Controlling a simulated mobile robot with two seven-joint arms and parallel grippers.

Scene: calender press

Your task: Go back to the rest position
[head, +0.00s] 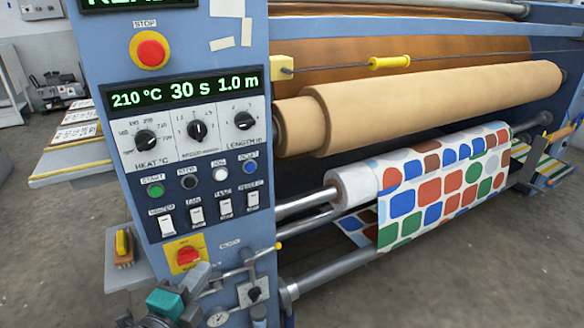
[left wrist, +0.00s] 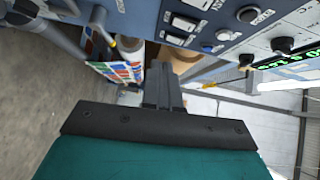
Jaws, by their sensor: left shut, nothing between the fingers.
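My left gripper (head: 197,276) shows at the bottom left of the head view, with a teal body and grey fingers. It is in front of the lower part of the blue control panel (head: 262,182), below the red rotary switch (head: 188,255). Its fingers are shut and empty. In the left wrist view the shut fingers (left wrist: 162,86) point at the press, with the panel's switches above them. Whether they touch the panel I cannot tell. My right gripper is not in view.
The calender press has tan rollers (head: 440,100) and a printed fabric roll (head: 445,185). The display reads 210 °C, 30 s, 1.0 m. A gauge (head: 218,318) and pipes are close to my left gripper. A small shelf (head: 128,275) holds a brush (head: 123,245). Bare floor (head: 60,235) lies left.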

